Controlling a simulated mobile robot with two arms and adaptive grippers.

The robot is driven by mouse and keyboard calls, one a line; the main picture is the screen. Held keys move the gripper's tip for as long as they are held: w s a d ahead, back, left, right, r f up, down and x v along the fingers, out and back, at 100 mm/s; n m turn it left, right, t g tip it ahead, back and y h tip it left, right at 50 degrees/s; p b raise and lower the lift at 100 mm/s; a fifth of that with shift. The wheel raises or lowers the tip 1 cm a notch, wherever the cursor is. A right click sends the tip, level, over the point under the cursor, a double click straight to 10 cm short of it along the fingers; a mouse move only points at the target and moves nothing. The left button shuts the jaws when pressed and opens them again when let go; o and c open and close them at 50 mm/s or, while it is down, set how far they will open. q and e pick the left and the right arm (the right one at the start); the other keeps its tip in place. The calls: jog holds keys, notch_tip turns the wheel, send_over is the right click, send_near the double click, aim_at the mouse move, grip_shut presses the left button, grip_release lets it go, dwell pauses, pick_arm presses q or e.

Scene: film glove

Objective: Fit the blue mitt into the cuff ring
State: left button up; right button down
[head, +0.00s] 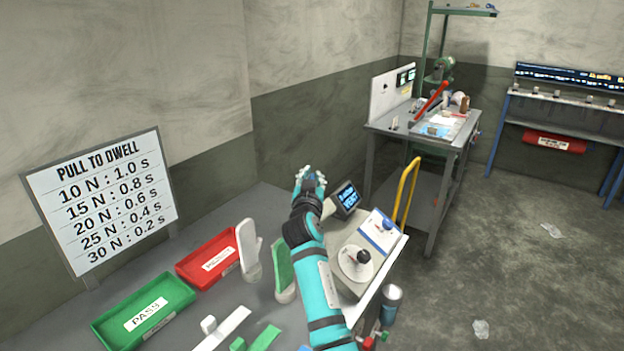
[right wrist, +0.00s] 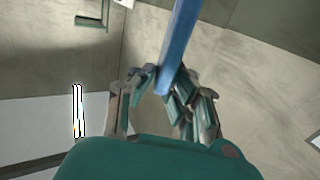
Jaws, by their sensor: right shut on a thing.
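My right gripper (head: 311,181) is above the far part of the bench, beside a small screen. In the right wrist view, the right gripper's fingers (right wrist: 165,95) are closed around a long, narrow blue thing (right wrist: 182,40), which I take to be the blue mitt seen edge-on. It runs up out of the frame. In the head view I cannot make the mitt out; the hand and arm hide that spot. I cannot pick out the cuff ring for sure in either view. My left gripper is not in view.
A white mitt shape (head: 247,249) and a green one (head: 283,270) stand upright left of my arm. A red tray (head: 190,270) and a green PASS tray (head: 165,291) lie further left. The small screen (head: 347,198) and a black knob (head: 362,256) are right of my arm.

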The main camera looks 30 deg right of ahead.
jog(key=shift+b, duration=0.45)
dwell(0.8)
jog(key=shift+f+b, duration=1.4)
jog(key=shift+f, duration=0.05)
jog(key=c, duration=1.3)
grip_release()
notch_tip(320, 180, up, 10)
